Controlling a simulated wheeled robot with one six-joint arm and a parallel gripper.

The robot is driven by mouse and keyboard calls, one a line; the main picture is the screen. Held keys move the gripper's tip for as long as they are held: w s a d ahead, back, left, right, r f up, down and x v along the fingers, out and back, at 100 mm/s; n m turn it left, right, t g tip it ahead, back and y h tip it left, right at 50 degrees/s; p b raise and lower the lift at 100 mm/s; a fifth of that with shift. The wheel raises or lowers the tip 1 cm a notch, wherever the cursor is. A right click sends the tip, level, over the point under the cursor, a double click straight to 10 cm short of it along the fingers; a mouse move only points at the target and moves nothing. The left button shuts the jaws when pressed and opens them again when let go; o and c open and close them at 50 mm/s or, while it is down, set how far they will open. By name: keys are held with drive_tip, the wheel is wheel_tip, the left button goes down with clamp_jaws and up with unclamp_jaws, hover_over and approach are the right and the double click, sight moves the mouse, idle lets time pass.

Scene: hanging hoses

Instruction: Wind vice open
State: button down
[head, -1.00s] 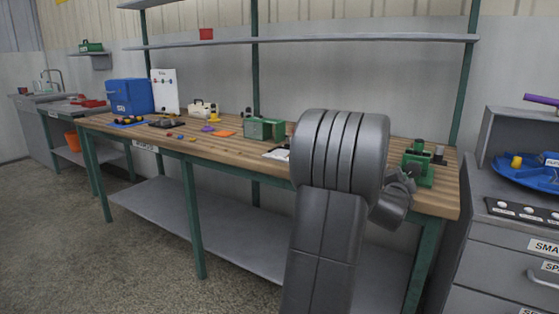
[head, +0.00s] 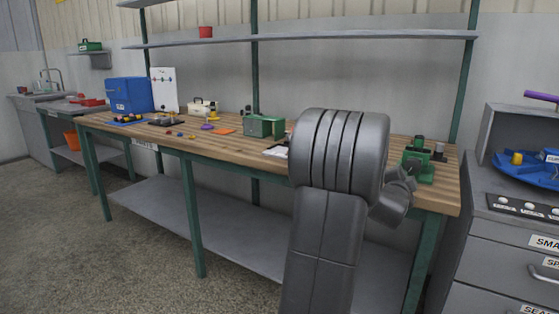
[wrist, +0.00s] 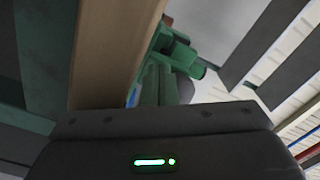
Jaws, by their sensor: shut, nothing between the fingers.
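The green vice (head: 418,162) stands at the right end of the wooden bench, partly covered by my arm in the head view. A green body with a round boss, which looks like the vice (wrist: 160,78), shows beyond my gripper in the wrist view. Its handle and jaw gap cannot be made out clearly. My gripper (wrist: 160,130) shows as a dark housing with a green light across the bottom of the wrist view. It is shut and empty. Its fingertips are hidden, so I cannot tell whether it touches the vice.
The wooden bench (head: 230,148) holds a green box (head: 264,127), a blue box (head: 130,95) and small coloured parts to the left. A grey drawer cabinet (head: 500,240) with a blue tray (head: 525,172) stands close on the right. The floor in front is clear.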

drive_tip(key=shift+s+a+f, duration=0.1)
drive_tip(key=shift+a+f, duration=0.1)
drive_tip(key=shift+f, duration=0.05)
drive_tip(key=b+v, duration=0.2)
drive_tip(key=v, duration=0.3)
drive_tip(key=shift+s+a, duration=0.2)
drive_tip(key=shift+s, duration=0.1)
drive_tip(key=shift+a+r+p, duration=0.1)
drive_tip(key=shift+r+p, duration=0.05)
drive_tip(key=shift+p, duration=0.25)
